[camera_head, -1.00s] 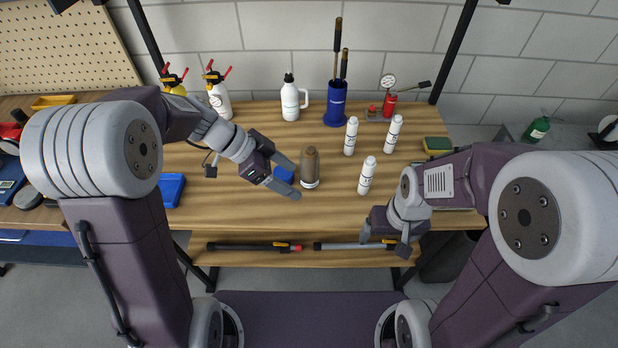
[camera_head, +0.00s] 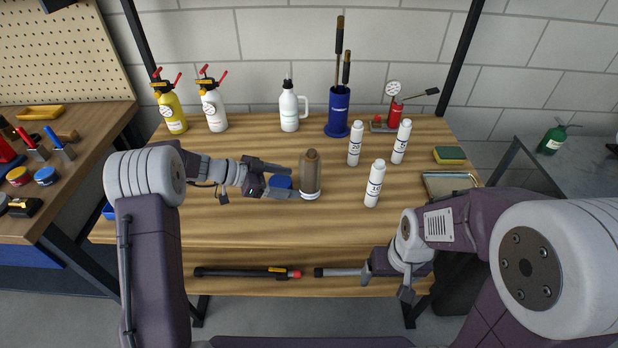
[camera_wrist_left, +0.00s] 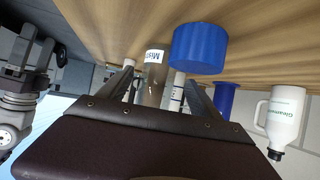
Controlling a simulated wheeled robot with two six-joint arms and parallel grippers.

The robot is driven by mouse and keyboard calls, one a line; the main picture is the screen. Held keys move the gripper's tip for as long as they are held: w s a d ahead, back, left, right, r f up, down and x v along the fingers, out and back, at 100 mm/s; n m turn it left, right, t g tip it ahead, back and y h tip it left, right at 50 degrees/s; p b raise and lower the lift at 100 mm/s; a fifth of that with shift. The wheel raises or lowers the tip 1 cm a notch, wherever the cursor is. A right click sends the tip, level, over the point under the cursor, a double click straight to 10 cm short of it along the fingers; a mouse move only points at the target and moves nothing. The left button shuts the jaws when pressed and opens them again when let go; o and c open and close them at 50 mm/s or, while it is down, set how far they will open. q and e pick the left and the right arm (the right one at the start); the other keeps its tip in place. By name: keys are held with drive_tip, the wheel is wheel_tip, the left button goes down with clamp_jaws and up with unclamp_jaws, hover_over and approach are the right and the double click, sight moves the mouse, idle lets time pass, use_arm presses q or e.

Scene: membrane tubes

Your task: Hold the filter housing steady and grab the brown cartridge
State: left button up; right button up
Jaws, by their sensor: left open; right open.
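The filter housing (camera_head: 310,172) stands upright on the bench, a see-through tube with a brown cartridge (camera_head: 310,168) showing inside and a white band low down. In the left wrist view the housing (camera_wrist_left: 153,78) appears between the fingers. My left gripper (camera_head: 293,182) is open, roughly level, its fingertips just left of the housing; I cannot tell if they touch it. A blue cap (camera_head: 280,182) lies by the fingers, and shows large in the left wrist view (camera_wrist_left: 200,48). My right gripper (camera_head: 386,284) is open and empty, low in front of the bench's front edge.
White labelled tubes (camera_head: 375,184) stand right of the housing, with two more (camera_head: 355,144) (camera_head: 402,142) behind. A white jug (camera_head: 289,108), blue holder (camera_head: 338,112) and spray bottles (camera_head: 214,108) line the back. The bench top (camera_head: 235,228) in front is clear.

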sight(300, 184)
use_arm(q)
drive_tip(key=shift+x, duration=0.95)
drive_tip(key=b+x, duration=0.3)
drive_tip(key=x, duration=0.1)
drive_tip(key=shift+a+f+b, duration=0.2)
drive_tip(key=shift+b, duration=0.2)
drive_tip(key=shift+w+d+b, duration=0.15)
drive_tip(key=shift+d+b, duration=0.25)
drive_tip(key=shift+d, duration=0.1)
